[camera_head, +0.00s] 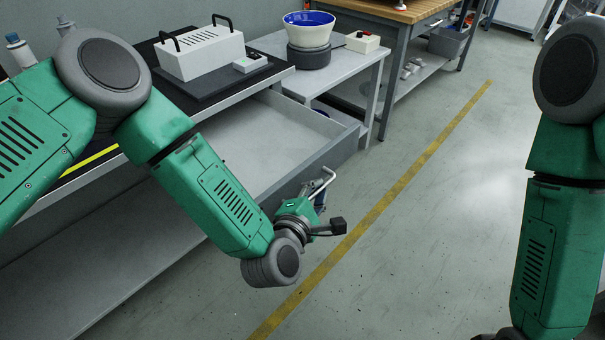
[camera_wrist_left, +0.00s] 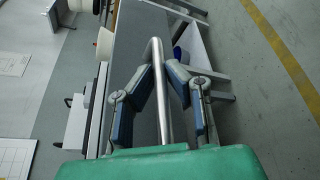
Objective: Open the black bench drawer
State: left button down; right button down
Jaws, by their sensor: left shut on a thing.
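The bench drawer (camera_head: 275,145) stands pulled out from under the bench top, and its pale grey, empty inside shows. Its dark front panel (camera_head: 343,152) faces the aisle; the panel also shows in the left wrist view (camera_wrist_left: 133,45). The silver bar handle (camera_head: 327,178) sticks out from the front. My left gripper (camera_head: 314,192) is at this handle. In the left wrist view its blue-grey fingers (camera_wrist_left: 158,72) are closed around the handle bar (camera_wrist_left: 161,100).
On the bench are a white box with black handles (camera_head: 200,52) on a black mat and a small grey device (camera_head: 250,63). Beyond it, a side table holds a white and blue bowl (camera_head: 309,30) and a control box (camera_head: 362,42). The floor with a yellow line (camera_head: 400,190) is clear.

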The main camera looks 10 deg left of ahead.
pick_arm(q)
jog(key=s+d, duration=0.3)
jog(key=shift+s+f, duration=0.1)
jog(key=shift+f, duration=0.25)
jog(key=c, duration=1.6)
grip_release()
jog(key=v, duration=1.1)
jog(key=shift+s+r, duration=0.2)
jog(key=shift+s, duration=0.1)
pick_arm(e)
jog(key=shift+a+r, duration=0.25)
jog(key=shift+r, duration=0.15)
jog(key=shift+w, duration=0.15)
